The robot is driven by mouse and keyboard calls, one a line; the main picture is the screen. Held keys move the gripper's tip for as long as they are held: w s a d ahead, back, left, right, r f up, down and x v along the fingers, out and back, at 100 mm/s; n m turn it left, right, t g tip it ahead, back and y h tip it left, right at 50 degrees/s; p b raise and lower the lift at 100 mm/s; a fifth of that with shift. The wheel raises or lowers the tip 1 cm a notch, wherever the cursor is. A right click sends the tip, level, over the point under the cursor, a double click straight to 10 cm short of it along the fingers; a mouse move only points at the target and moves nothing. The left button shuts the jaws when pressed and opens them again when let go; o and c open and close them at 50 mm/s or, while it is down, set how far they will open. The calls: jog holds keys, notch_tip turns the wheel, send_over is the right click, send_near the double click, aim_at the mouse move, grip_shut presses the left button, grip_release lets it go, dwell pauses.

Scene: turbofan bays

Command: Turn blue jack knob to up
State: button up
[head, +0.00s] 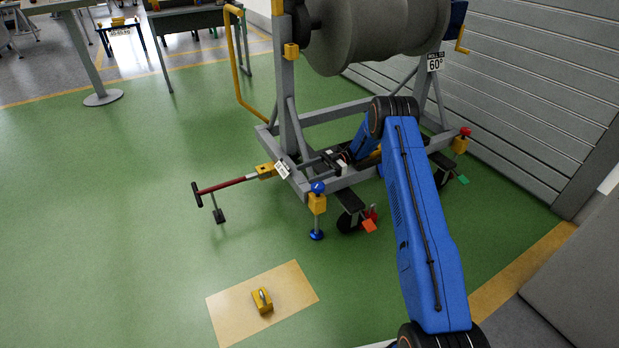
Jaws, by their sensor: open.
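The blue jack knob (318,187) sits on top of a yellow jack body (317,204) at the near corner of the grey stand. A thin post runs down from that body to a blue foot (316,235) at the floor. My gripper (328,160) is open and small in the head view, up and slightly right of the blue knob in the picture. It appears apart from the knob, with no object seen between its fingers. The exact distance to the knob cannot be told. The knob is not covered by my arm.
The grey stand (330,112) carries a large engine drum (375,35). A red tow bar (225,186) sticks out left. A red-topped jack (463,140) stands right. A yellow padlock-like block (262,300) lies on a tan floor mat (292,278). Green floor is clear at left.

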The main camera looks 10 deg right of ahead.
jog(key=shift+d, duration=0.1)
jog(key=m+t+h, duration=0.5)
jog(key=m+t, duration=0.8)
jog(key=t, duration=0.6)
send_near(318, 187)
jog(key=shift+m+t, duration=0.3)
jog(key=x, duration=1)
jog(key=f+x, duration=0.1)
jog(key=x, duration=0.4)
jog(key=shift+w+d+f, duration=0.1)
jog(key=shift+w+d, duration=0.3)
jog(key=c, duration=1)
